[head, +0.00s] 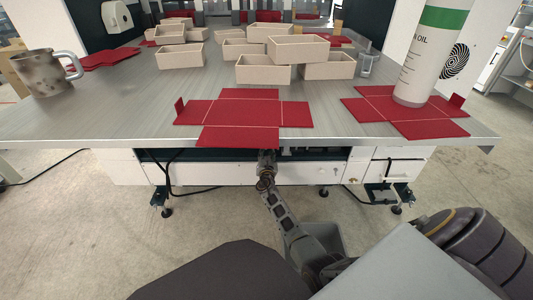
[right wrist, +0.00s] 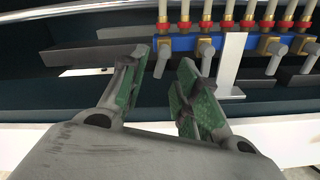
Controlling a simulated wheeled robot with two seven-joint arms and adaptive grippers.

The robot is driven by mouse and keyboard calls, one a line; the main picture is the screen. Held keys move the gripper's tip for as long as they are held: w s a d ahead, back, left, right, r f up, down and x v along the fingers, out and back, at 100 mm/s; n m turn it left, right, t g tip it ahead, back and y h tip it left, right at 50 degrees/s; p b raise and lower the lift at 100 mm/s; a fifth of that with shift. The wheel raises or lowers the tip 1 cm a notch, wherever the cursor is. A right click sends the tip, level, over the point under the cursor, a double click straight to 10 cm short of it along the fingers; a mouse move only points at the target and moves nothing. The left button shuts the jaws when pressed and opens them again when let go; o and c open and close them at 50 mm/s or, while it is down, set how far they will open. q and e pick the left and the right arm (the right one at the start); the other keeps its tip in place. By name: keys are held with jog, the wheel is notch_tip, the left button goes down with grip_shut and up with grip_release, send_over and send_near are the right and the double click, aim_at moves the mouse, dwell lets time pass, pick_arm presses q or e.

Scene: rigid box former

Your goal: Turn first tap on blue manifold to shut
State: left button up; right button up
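The blue manifold (right wrist: 185,43) shows in the right wrist view, with brass valves, red collars and grey tap levers along it. The first tap (right wrist: 160,66), at the left end, has its grey lever pointing down and slightly left. My right gripper (right wrist: 162,68) is open, with its green-padded fingers apart on either side of this lever; I see no clear contact. In the head view my right gripper (head: 265,170) is at the table's front underside, and the manifold is hidden there. My left gripper is not in view.
A second tap (right wrist: 207,57) is close right of my fingers, then a pale upright bracket (right wrist: 232,62). A white rail (right wrist: 270,137) runs below. Above, the table (head: 120,110) holds red box blanks (head: 240,112), beige boxes (head: 263,72), a mug (head: 42,75) and a bottle (head: 425,60).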

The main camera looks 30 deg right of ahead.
jog(key=shift+b+x, duration=0.3)
jog(key=shift+x, duration=0.55)
grip_shut()
